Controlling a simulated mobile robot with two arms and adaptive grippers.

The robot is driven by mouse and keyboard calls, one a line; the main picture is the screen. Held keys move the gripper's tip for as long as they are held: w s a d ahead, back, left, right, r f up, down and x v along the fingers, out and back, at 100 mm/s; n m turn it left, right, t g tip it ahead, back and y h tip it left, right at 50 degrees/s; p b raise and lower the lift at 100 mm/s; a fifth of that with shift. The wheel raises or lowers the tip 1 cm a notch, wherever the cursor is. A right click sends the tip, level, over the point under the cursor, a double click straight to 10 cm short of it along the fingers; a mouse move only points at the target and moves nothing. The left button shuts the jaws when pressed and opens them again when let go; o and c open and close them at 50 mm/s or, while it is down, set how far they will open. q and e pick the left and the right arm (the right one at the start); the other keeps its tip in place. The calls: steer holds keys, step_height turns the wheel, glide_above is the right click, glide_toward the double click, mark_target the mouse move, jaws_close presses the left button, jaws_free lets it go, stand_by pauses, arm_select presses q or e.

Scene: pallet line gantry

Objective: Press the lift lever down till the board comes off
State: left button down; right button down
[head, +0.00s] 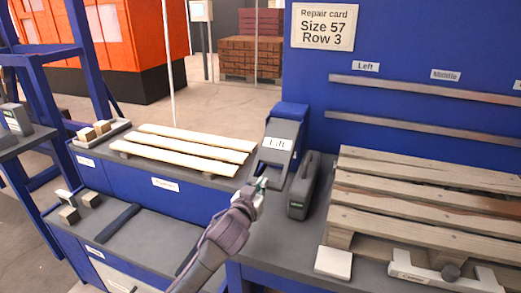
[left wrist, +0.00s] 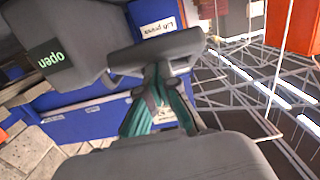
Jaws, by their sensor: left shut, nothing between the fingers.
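The lift press (head: 283,135) is a blue and grey unit with a "Lift" label, standing at the left end of the pallet bench. In the left wrist view, a dark grey bar (left wrist: 170,48), which looks like its lever, lies across the fingertips of my left gripper (left wrist: 158,75). In the head view that gripper (head: 261,185) is just below the press front. Its fingers are shut and empty; whether they touch the bar is unclear. The wooden pallet (head: 430,205) with its grey boards rests on the bench at right. My right gripper is out of view.
A grey tool with a green "open" tag (head: 302,190) stands close right of my gripper; it also shows in the left wrist view (left wrist: 55,50). New pale boards (head: 190,145) lie on the left rack. A white block (head: 333,262) sits at the bench front.

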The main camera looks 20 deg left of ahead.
arm_select(q)
steer(key=shift+w+f, duration=0.25)
steer(key=shift+f, duration=0.55)
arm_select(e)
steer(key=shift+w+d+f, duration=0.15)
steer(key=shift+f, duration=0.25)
arm_select(q)
steer(key=shift+r, duration=0.1)
stand_by(0.8)
stand_by(1.6)
